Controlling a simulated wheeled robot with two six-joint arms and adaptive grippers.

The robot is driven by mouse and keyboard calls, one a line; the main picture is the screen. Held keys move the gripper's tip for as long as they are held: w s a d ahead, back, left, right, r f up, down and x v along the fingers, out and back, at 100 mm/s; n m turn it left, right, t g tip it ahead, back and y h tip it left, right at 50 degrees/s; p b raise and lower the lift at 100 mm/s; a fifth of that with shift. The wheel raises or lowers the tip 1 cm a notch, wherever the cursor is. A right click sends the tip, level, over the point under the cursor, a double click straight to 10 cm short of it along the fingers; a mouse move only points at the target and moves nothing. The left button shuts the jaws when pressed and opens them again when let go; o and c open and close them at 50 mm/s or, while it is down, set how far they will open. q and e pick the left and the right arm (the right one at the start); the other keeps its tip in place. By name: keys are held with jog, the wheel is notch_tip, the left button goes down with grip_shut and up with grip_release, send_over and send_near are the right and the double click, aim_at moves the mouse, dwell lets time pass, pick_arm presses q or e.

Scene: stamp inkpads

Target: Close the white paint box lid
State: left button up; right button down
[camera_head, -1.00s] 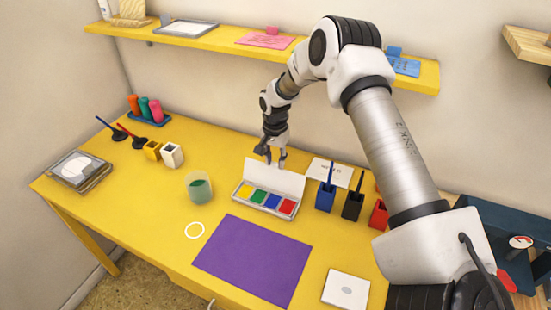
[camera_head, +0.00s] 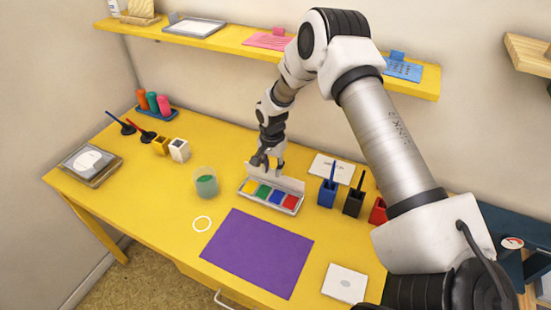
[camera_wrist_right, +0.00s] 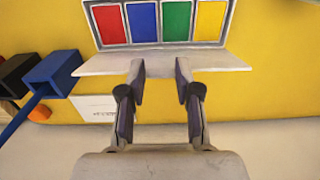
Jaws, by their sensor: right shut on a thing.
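The white paint box (camera_head: 267,204) lies on the yellow desk with yellow, green, blue and red pans showing. Its white lid (camera_head: 291,184) is raised along the back edge. It also shows in the right wrist view (camera_wrist_right: 105,65) as a pale strip below the pans. My right gripper (camera_head: 267,170) points down at the lid's upper edge and is shut on the lid. In the right wrist view its fingers (camera_wrist_right: 160,72) sit against the lid with a gap between them. My left gripper is not in view.
A cup of green water (camera_head: 206,186) stands left of the box. Blue (camera_head: 327,195) and black (camera_head: 352,204) brush holders stand close on its right. A white card (camera_head: 331,168) lies behind them. A purple sheet (camera_head: 257,252) lies in front.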

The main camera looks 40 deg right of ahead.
jog(key=shift+s+a+f, duration=0.25)
jog(key=shift+s+a, duration=0.2)
jog(key=shift+a, duration=0.15)
jog(key=c, duration=0.8)
grip_release()
jog(key=shift+w, duration=0.1)
notch_tip(320, 180, up, 12)
